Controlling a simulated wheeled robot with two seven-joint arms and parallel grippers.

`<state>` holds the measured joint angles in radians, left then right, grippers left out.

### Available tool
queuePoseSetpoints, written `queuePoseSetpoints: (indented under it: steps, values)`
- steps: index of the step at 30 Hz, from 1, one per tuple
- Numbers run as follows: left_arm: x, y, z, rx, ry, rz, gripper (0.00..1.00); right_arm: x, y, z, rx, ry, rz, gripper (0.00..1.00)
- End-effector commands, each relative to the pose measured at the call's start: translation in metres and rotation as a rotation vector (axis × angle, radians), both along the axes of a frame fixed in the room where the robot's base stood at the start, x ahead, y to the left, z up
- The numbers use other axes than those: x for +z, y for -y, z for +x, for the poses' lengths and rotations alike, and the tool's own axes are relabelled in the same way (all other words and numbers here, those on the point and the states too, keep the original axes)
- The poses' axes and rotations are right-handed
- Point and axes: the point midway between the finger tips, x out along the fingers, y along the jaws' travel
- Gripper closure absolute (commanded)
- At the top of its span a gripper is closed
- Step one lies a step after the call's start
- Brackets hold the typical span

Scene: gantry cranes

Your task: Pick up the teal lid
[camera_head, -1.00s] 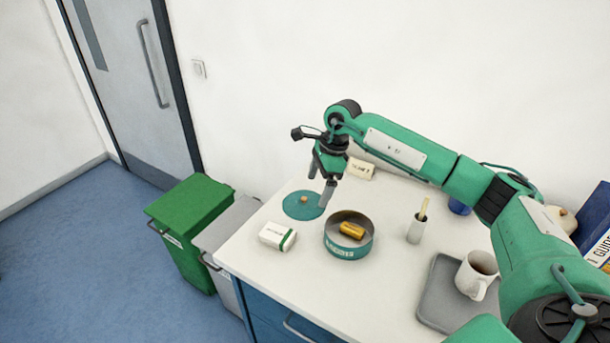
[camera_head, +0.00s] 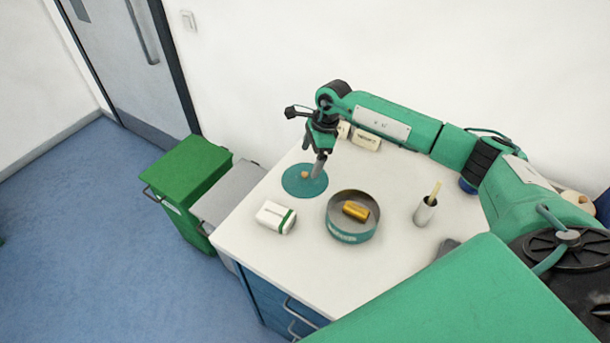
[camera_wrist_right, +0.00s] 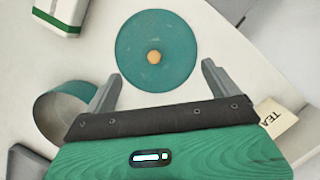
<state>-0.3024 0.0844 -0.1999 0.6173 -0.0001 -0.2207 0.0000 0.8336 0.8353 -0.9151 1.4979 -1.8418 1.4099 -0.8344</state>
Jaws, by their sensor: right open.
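The teal lid (camera_head: 296,181) is a flat round disc with a small tan knob, lying on the white counter. It also shows whole in the right wrist view (camera_wrist_right: 157,72), ahead of the fingertips. My right gripper (camera_head: 313,163) hangs just above the lid's right side in the head view. In the wrist view my right gripper (camera_wrist_right: 158,80) is open and empty, its fingers apart on either side below the knob. A round teal tin (camera_head: 352,232) stands open next to the lid with a golden cylinder (camera_head: 356,210) in it. My left gripper is not in view.
A white and green box (camera_head: 275,217) lies left of the tin. A grey cup with a stick (camera_head: 425,211) stands to the right. A cream box (camera_head: 366,139) lies behind, near the wall. Green (camera_head: 188,178) and grey bins stand beyond the counter's left edge.

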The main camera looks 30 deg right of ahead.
Motion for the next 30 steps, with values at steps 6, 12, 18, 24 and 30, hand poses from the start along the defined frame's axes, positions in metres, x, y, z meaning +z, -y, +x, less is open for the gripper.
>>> queuePoseSetpoints:
  steps: [6, 12, 18, 24, 30]
  values:
    - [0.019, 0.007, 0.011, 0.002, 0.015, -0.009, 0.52, -0.014, -0.007, -0.004, 0.0, -0.004, 0.0, 0.08]
    - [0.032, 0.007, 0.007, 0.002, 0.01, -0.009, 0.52, -0.039, -0.016, -0.004, 0.0, -0.003, 0.001, 0.08]
    - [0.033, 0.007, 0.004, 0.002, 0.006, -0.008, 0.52, -0.051, -0.017, -0.003, 0.0, 0.0, -0.001, 0.08]
    - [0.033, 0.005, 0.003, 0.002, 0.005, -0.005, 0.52, -0.051, -0.017, -0.003, 0.0, 0.0, -0.001, 0.18]
    - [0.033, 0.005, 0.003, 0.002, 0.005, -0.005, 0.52, -0.051, -0.017, -0.003, 0.0, 0.0, -0.001, 0.58]
